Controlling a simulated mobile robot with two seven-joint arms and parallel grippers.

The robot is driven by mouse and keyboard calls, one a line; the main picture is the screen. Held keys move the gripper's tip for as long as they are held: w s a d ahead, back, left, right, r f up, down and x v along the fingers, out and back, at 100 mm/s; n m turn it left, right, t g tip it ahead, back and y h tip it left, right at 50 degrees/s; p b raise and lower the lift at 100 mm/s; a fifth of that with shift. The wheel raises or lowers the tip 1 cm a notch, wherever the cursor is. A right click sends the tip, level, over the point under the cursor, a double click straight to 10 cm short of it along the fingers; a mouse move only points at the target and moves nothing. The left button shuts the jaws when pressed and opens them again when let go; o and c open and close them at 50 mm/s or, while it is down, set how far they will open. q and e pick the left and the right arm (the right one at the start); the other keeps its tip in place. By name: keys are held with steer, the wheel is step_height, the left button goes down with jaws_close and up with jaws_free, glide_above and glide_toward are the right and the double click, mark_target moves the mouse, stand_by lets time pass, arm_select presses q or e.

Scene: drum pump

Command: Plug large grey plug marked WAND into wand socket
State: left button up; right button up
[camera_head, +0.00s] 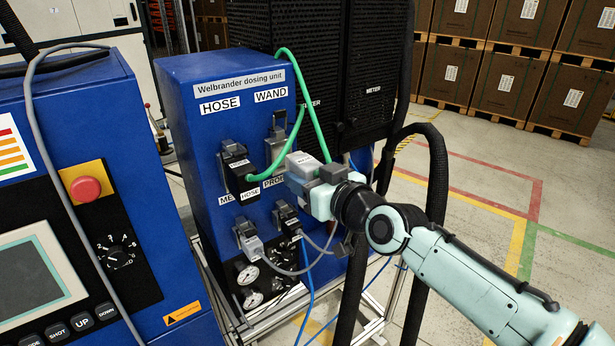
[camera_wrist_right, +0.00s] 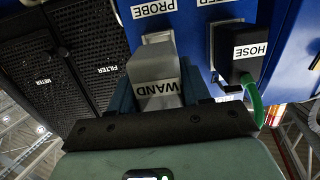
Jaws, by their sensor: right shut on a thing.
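My right gripper (camera_head: 318,182) is shut on the large grey plug (camera_head: 301,163). In the right wrist view the plug (camera_wrist_right: 156,82) carries an upside-down WAND label and sits between the gripper fingers (camera_wrist_right: 160,100). The wand socket (camera_head: 276,143) is on the blue dosing unit's front, under the WAND sign (camera_head: 271,95). In the head view the plug appears just below and right of the socket; its upper part shows clear of the plug. A grey metal piece (camera_wrist_right: 157,38) shows behind the plug in the wrist view. Contact cannot be told. My left gripper is out of view.
The black HOSE plug (camera_head: 239,178) sits in the socket to the left, with a green hose (camera_head: 290,150). Black filter housings (camera_head: 320,90) stand behind. A thick black hose (camera_head: 437,190) hangs near my arm.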

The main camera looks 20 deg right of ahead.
mark_target(296, 168)
steer(key=shift+w+a, duration=0.2)
steer(key=shift+w, duration=0.25)
stand_by(0.5)
steer(key=shift+w, duration=0.2)
stand_by(0.8)
steer(key=shift+p+x, duration=0.35)
steer(key=shift+x, duration=0.8)
steer(key=shift+r, duration=0.25)
steer(key=shift+p+x, duration=0.3)
steer(key=shift+x, duration=0.55)
stand_by(1.3)
steer(key=o, duration=1.3)
steer(key=shift+r, duration=0.1)
steer(key=shift+c, duration=0.2)
